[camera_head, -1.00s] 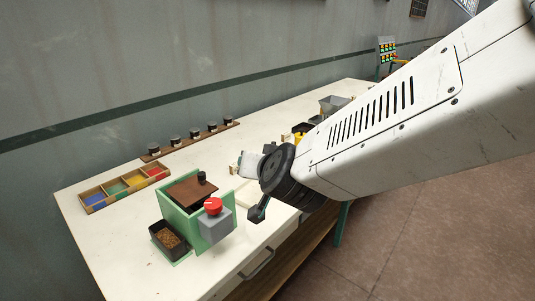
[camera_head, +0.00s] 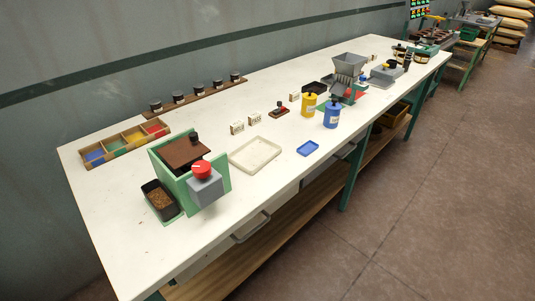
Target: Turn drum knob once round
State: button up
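The drum sorter is a green box (camera_head: 216,177) near the left end of the white table. It has a brown lid (camera_head: 183,151) with a small black knob (camera_head: 194,137) on top. A red round knob (camera_head: 202,168) with a pale mark sits on a grey block (camera_head: 206,189) at the box's right front side. A black tray (camera_head: 160,200) with brown grains stands at the box's left front. My gripper and arm are not in view, and nothing covers the red knob.
A divided wooden tray (camera_head: 126,143) and a rack of black-capped jars (camera_head: 197,95) lie behind. A cream tray (camera_head: 256,153), blue dish (camera_head: 307,148), yellow canister (camera_head: 309,105) and blue canister (camera_head: 332,115) stand to the right. The floor (camera_head: 400,215) in front is clear.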

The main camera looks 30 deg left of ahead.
aim_at(201, 169)
jog(key=z, duration=1.05)
jog(key=k, duration=0.6)
jog(key=u, duration=1.8)
